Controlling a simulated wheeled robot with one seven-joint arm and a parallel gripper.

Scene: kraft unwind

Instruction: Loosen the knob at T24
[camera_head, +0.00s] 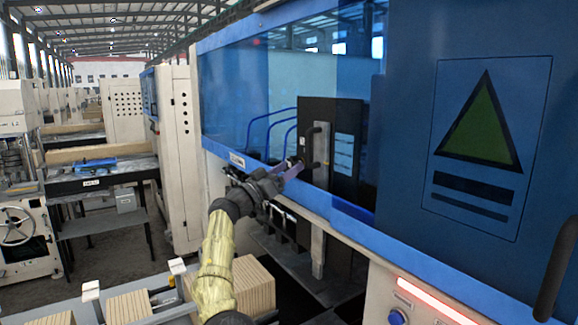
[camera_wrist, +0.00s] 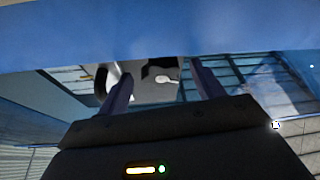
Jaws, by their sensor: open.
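Beyond the fingertips is a pale surface with a dark block and a small light rounded part (camera_wrist: 167,79). I cannot tell whether that part is the knob. No T24 label is readable; a small white label (camera_head: 237,160) on the blue rail is too small to read.
The blue rail (camera_head: 345,215) of the machine runs just below my gripper, and a blue band (camera_wrist: 150,35) crosses the top of the wrist view. A dark workbench (camera_head: 100,175) is at left, with an aisle between.

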